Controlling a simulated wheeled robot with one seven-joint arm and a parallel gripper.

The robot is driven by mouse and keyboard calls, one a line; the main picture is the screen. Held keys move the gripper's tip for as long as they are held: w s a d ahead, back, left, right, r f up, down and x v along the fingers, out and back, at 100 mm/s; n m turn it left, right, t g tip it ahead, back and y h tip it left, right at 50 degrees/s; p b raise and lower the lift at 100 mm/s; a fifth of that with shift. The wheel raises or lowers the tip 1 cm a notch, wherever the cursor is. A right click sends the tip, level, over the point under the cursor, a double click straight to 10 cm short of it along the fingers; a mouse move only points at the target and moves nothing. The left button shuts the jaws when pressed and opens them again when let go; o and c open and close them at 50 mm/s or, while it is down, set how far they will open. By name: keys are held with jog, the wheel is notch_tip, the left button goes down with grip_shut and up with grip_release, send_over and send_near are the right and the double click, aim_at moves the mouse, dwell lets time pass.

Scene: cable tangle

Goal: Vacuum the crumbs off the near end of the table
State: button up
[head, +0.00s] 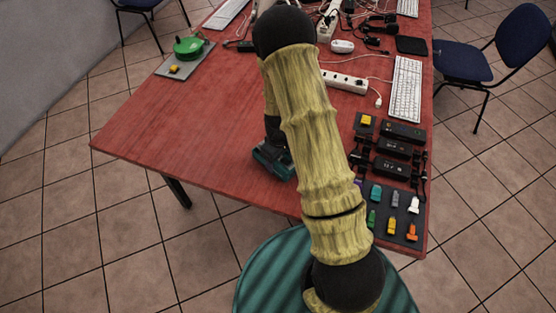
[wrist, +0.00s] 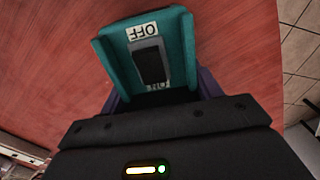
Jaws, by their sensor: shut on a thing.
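My gripper (wrist: 160,92) is shut on a teal and black handheld vacuum (wrist: 186,45). In the wrist view its top carries a black rocker switch (wrist: 150,62) with an OFF label on the far side and a partly hidden label on the near side. I cannot tell which way the switch is set. In the head view the vacuum (head: 266,165) is low over or on the near part of the red table (head: 190,125), left of my arm; I cannot tell whether it touches. No crumbs can be made out in either view; my arm hides part of the table.
A dark mat with small coloured plugs (head: 392,226) and black adapters (head: 392,168) line the right side. A white power strip (head: 345,83), keyboard (head: 406,88) and cables lie farther back. A green round item (head: 188,46) sits on a grey mat at left. The left near tabletop is clear.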

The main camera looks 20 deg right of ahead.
jog(key=shift+w+d, duration=0.55)
jog(key=shift+w, duration=0.15)
jog(key=shift+w, duration=0.1)
jog(key=shift+w+d, duration=0.8)
jog(key=shift+w, duration=0.15)
jog(key=shift+w, duration=0.15)
jog(key=shift+w+d, duration=0.75)
jog(key=shift+w, duration=0.2)
dwell(0.3)
jog(key=shift+w+d, duration=0.75)
jog(key=shift+w, duration=0.3)
jog(key=shift+r, duration=0.15)
dwell(0.4)
